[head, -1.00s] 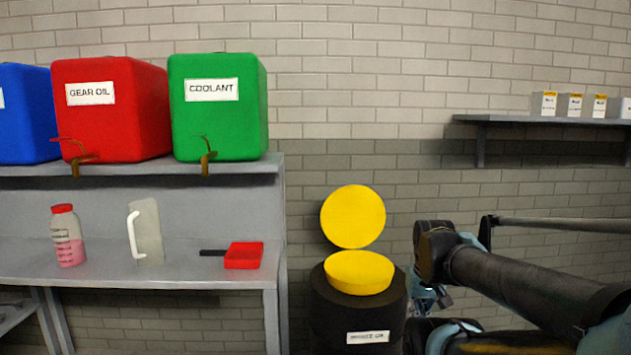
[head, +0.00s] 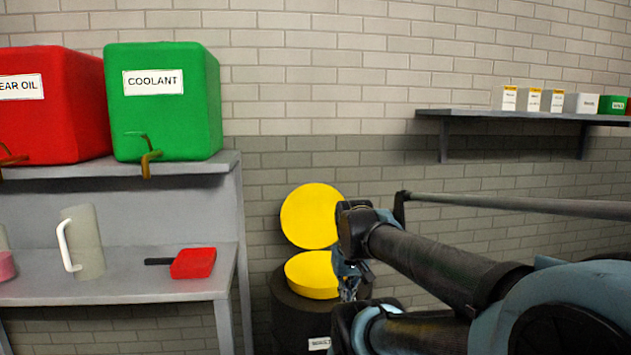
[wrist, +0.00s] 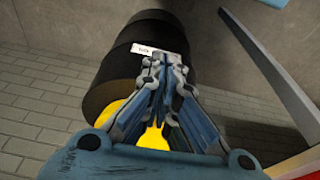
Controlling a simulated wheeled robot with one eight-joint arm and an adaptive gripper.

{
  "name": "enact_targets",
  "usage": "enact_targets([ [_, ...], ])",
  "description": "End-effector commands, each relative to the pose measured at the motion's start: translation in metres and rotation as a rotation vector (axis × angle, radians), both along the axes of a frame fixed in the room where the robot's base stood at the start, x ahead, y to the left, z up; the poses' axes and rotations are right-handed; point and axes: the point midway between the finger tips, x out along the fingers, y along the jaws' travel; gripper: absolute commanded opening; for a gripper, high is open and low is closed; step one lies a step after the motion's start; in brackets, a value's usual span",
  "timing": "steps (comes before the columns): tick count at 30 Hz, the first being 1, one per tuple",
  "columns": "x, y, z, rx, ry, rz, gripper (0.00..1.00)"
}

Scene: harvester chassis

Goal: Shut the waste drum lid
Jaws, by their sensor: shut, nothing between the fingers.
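The black waste drum (head: 298,325) stands on the floor right of the bench, a white label on its front. Its yellow lid (head: 310,214) stands open, tilted up at the back above the yellow round top (head: 310,276). My gripper (head: 349,284) is at the right side of the drum top in the head view, partly covering the drum; I cannot tell whether they touch. In the wrist view my gripper (wrist: 165,62) is shut and empty in front of the black drum (wrist: 115,75). Yellow (wrist: 150,138) shows beneath and between the finger linkages; which yellow part is unclear.
The grey bench (head: 110,290) left of the drum holds a jug (head: 85,240) and a red dustpan-like item (head: 193,263). Green (head: 165,110) and red (head: 60,120) containers sit on the shelf above. A wall shelf (head: 480,114) with small boxes is at the right.

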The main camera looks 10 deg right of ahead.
Motion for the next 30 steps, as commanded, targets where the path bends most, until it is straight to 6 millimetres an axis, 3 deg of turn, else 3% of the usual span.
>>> enact_targets([
  [8,0.073,0.005,0.083,0.001,-0.012,0.0,0.0],
  [15,0.149,0.004,0.15,0.002,-0.022,-0.004,0.0],
  [24,0.251,0.004,0.217,0.004,-0.036,-0.008,0.0],
  [30,0.321,0.003,0.25,0.004,-0.045,-0.012,0.0],
])
